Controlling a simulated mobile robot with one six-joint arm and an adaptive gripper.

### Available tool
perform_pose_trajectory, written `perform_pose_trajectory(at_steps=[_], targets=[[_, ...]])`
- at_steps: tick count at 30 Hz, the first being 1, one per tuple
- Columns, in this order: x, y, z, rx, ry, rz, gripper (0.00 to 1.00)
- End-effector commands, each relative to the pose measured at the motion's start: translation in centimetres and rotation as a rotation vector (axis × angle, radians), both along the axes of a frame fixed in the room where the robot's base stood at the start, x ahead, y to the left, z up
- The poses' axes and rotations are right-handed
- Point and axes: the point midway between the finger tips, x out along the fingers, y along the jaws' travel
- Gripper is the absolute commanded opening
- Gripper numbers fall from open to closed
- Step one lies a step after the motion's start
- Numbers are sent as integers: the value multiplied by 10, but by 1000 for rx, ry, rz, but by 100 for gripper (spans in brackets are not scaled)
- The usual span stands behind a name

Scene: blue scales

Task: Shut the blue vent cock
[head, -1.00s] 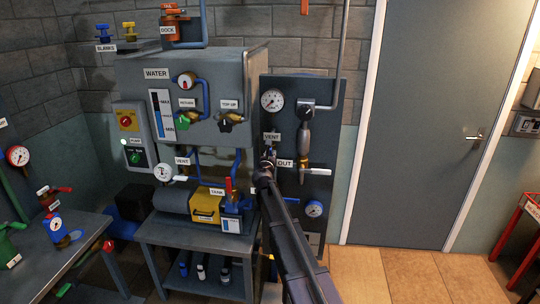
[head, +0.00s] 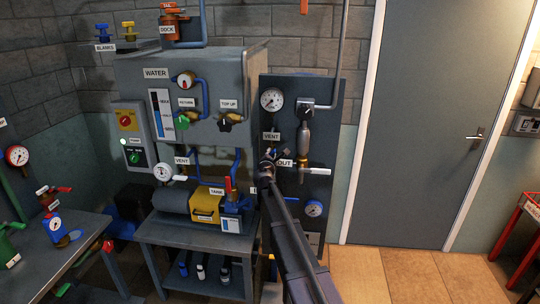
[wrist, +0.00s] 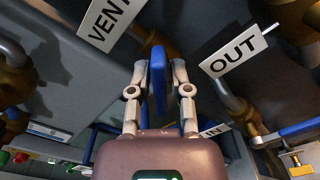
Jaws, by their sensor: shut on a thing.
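The blue vent cock handle (wrist: 158,88) stands upright as a flat blue lever in the middle of the wrist view. My gripper (wrist: 159,68) has one finger on each side of it and is shut on it. In the head view my gripper (head: 268,160) is at the dark panel, just below the VENT label (head: 271,137) and left of the OUT label (head: 286,163). There the gripper and arm hide most of the cock. In the wrist view the VENT sign (wrist: 108,20) is up and left of the handle.
The OUT sign (wrist: 239,51) and brass pipework are close on the right in the wrist view. A gauge (head: 272,99) and a white-handled valve (head: 318,171) are on the same panel. The grey WATER cabinet (head: 220,150) stands to the left. Floor is clear before the door (head: 415,130).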

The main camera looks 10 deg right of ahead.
Motion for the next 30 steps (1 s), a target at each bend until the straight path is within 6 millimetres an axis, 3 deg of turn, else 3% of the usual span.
perform_pose_trajectory(at_steps=[18, 30], targets=[[0, -2, -3, 543, -176, 2, 0], [0, -2, -5, 745, -241, 1, 0]])
